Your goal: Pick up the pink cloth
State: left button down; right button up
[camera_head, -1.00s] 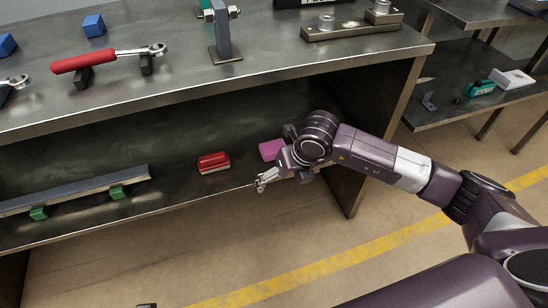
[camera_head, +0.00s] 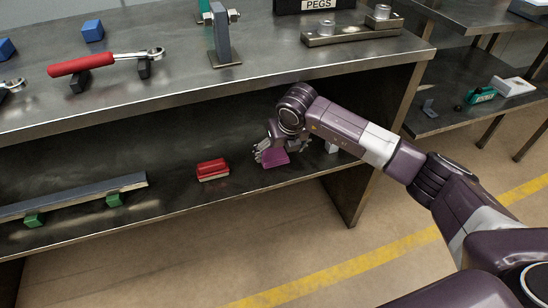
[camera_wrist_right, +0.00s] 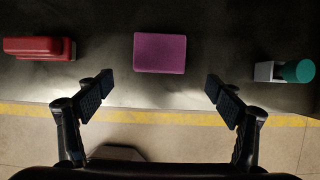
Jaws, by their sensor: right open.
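The pink cloth (camera_head: 277,159) is a folded magenta block on the lower shelf, partly hidden by my right gripper in the head view. In the right wrist view the cloth (camera_wrist_right: 160,53) shows whole, centred beyond the fingertips. My right gripper (camera_head: 266,152) is at the cloth in the head view; in the wrist view its two fingers (camera_wrist_right: 158,90) are spread wide, with nothing between them. I cannot tell the exact gap between the fingers and the cloth. My left gripper is not in view.
A red block-like brush (camera_head: 212,169) lies left of the cloth on the lower shelf (camera_head: 170,190). A white and teal item (camera_wrist_right: 298,71) lies to the right. The upper shelf (camera_head: 185,85) overhangs, holding a red-handled wrench (camera_head: 85,64). A metal bar on green supports (camera_head: 80,195) is far left.

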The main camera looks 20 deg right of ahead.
aim_at(275, 157)
jog(key=shift+w, duration=0.35)
jog(key=shift+w+f, duration=0.2)
jog(key=shift+w, duration=0.1)
jog(key=b+x, duration=0.1)
jog(key=x, duration=0.3)
jog(key=shift+w+f, duration=0.1)
jog(key=shift+f, duration=0.15)
jog(key=c, duration=1.2)
